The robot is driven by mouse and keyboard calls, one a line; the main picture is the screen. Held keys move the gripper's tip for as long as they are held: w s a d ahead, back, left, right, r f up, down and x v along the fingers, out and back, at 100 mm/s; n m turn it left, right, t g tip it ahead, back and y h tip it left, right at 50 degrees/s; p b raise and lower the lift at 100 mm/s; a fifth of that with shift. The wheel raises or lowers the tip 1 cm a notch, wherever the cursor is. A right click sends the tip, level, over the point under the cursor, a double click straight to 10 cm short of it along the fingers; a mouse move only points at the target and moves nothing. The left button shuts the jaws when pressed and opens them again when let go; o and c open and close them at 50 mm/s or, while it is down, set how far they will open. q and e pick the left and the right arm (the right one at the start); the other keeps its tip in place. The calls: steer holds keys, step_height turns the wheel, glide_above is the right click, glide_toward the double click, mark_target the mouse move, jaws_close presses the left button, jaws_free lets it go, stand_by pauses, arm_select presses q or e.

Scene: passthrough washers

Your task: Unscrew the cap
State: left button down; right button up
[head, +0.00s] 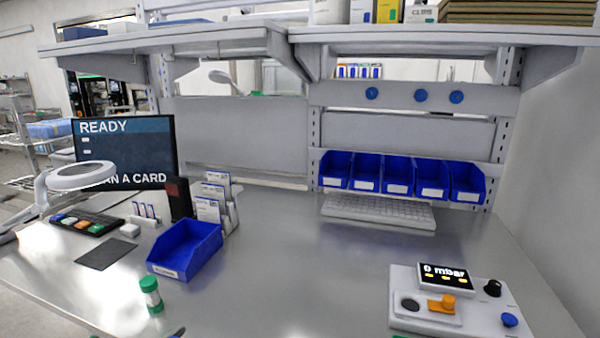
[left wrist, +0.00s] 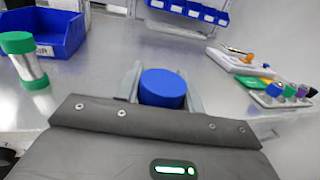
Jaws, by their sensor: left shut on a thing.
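A round blue cap (left wrist: 163,87) sits between the two grey fingers of my left gripper (left wrist: 162,88) in the left wrist view, and the gripper is shut on it. Whatever is below the cap is hidden by the gripper body, so I cannot tell whether the cap is on a container. A small container with green ends (head: 151,295) stands upright on the bench in the head view. It also shows at the left of the left wrist view (left wrist: 25,62), apart from my gripper. My right gripper is not in view.
An empty blue bin (head: 187,248) stands on the grey bench (head: 290,270). A white pressure device (head: 455,302) reading "0 mbar" stands at right. A tray with several coloured caps (left wrist: 282,93) shows in the wrist view. A keyboard (head: 378,211) lies at the back; the bench middle is clear.

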arm_select(q)
steer(key=shift+s+d+f, duration=0.1)
steer(key=shift+s+f, duration=0.2)
steer(key=shift+f, duration=0.25)
steer(key=shift+s+d+f, duration=0.1)
steer(key=shift+s+f, duration=0.2)
steer(key=shift+f, duration=0.25)
